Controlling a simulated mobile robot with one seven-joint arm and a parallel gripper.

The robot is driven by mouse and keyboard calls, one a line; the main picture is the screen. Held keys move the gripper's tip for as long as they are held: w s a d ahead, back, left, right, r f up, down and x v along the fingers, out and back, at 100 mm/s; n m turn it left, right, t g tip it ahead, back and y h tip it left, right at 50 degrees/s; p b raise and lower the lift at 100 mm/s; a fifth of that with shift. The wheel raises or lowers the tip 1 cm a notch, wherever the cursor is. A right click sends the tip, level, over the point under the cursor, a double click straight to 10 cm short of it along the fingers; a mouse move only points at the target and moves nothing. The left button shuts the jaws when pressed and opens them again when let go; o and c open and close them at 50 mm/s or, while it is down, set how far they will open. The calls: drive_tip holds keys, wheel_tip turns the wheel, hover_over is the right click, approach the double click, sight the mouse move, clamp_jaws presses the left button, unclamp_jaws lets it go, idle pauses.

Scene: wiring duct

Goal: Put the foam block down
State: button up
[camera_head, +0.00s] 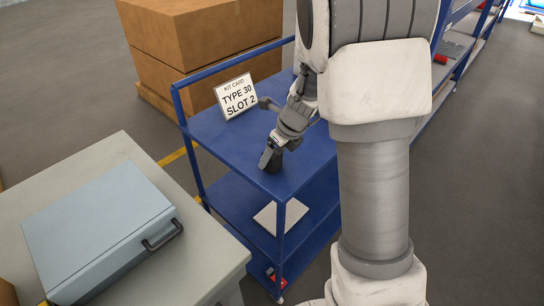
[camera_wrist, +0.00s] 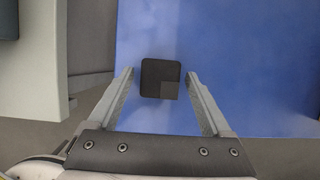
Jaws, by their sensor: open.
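The foam block (camera_wrist: 159,76) is a small dark, nearly black block. It rests on the blue top shelf of the cart (camera_wrist: 235,60). In the wrist view my gripper (camera_wrist: 161,72) is open, with one finger on each side of the block and a gap at both sides. In the head view my gripper (camera_head: 270,160) is low over the near corner of the cart's top shelf (camera_head: 232,142). The block (camera_head: 274,164) shows there as a dark shape partly hidden by the fingers.
A kit card (camera_head: 237,96) reading "TYPE 30 SLOT 2" stands on the top shelf. A grey case (camera_head: 98,235) lies on the pale table (camera_head: 205,255) at the left. Cardboard boxes (camera_head: 205,45) stand behind the cart. A flat pale item (camera_head: 282,215) lies on the lower shelf.

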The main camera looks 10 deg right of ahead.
drive_tip(key=p+v, duration=0.2)
drive_tip(key=v, duration=0.8)
drive_tip(key=s+a+r+n+t+h, duration=0.1)
drive_tip(key=s+r+n, duration=0.5)
drive_tip(key=s+n, duration=0.5)
drive_tip(key=s+a+r+n+h, duration=0.1)
drive_tip(key=s+r+n, duration=0.5)
drive_tip(key=s+n, duration=0.5)
drive_tip(key=n, duration=0.7)
drive_tip(key=shift+s+a+t+h, duration=0.3)
drive_tip(key=shift+s+a+t, duration=0.05)
drive_tip(key=shift+s+t, duration=0.05)
